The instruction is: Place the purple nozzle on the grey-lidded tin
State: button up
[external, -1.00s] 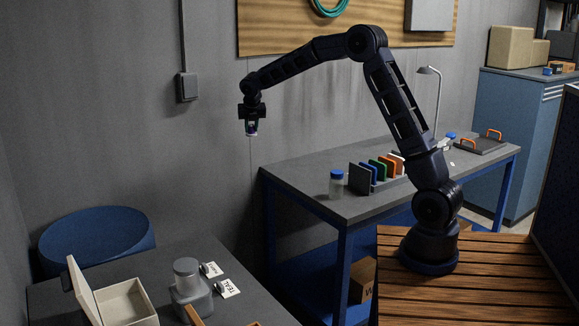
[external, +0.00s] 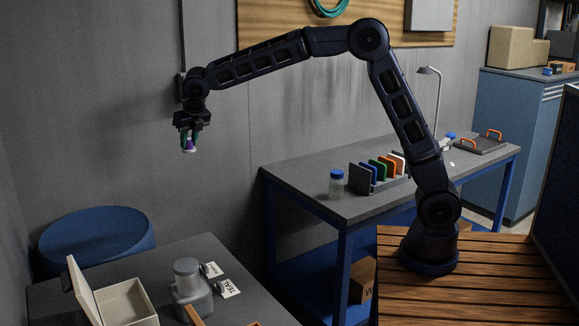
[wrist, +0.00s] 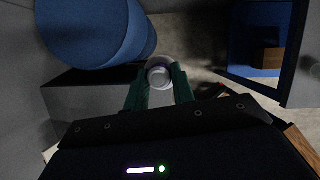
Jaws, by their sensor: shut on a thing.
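My gripper (external: 189,142) is shut on the purple nozzle (external: 189,147), a small piece with purple and white parts. It holds the nozzle in the air, high above and beyond the near grey table. A grey container with a round grey lid (external: 186,267), which looks like the grey-lidded tin, stands on the near table, well below the gripper. Its lower part is partly hidden by a wooden piece.
An open cream box (external: 128,303) stands left of the tin. Label cards, one reading TEAL (external: 228,288), lie to its right. A blue round-topped bin (external: 97,238) is behind the table. The far bench holds a blue-capped jar (external: 336,183) and a rack of coloured plates.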

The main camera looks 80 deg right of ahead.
jog(key=s+a+r+n+y, duration=0.1)
jog(key=s+a+r+n, duration=0.1)
jog(key=a, duration=0.9)
jog(key=s+a+r+n, duration=0.2)
jog(key=s+a, duration=0.1)
jog(key=a, duration=0.8)
notch_tip(320, 180, up, 4)
jog(key=n+y, duration=0.2)
jog(key=n, duration=0.1)
send_over(181, 263)
jog(key=s, duration=0.2)
jog(key=shift+t, duration=0.5)
notch_tip(181, 263, down, 20)
jog(key=shift+a+r, duration=0.1)
jog(key=o, duration=0.9)
jog(key=shift+o, duration=0.5)
